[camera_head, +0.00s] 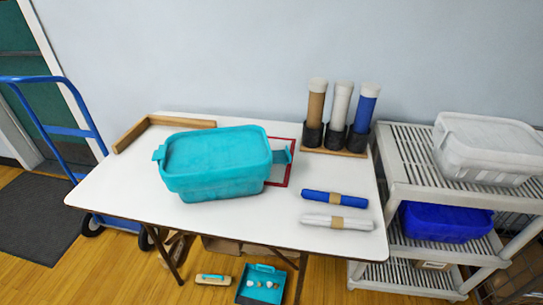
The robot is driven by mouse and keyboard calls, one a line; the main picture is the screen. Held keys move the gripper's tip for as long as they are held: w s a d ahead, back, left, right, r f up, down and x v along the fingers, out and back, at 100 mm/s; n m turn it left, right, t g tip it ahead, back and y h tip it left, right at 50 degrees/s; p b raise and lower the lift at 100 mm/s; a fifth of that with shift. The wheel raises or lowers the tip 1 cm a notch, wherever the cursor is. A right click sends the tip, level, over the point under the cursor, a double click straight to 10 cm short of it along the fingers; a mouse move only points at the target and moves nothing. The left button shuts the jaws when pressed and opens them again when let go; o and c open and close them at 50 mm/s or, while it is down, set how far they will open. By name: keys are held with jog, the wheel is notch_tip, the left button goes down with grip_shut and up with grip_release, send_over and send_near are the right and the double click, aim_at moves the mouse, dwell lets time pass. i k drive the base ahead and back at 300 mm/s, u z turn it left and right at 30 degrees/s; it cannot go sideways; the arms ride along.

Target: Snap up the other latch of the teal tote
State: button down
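The teal tote (222,179) stands on the white table (110,192), left of the middle, with its teal lid (218,150) on top. A small teal latch (159,154) juts out at the lid's left end. A darker teal latch (283,157) sticks out sideways at the right end, over a red-framed sheet. I cannot tell from this view exactly how either latch is seated. My gripper is not in view.
Capped tubes (340,108) stand in a holder at the table's back right. A blue roll (334,198) and a white roll (337,222) lie at front right. A wooden corner piece (180,122) lies behind the tote. A grey shelf cart (408,190) stands right, a blue hand truck (72,132) left.

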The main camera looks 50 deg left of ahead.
aim_at(279, 157)
jog(key=u, duration=0.8)
jog(key=i, duration=1.1)
jog(key=u, duration=0.8)
jog(key=i, duration=0.2)
jog(key=u, duration=0.2)
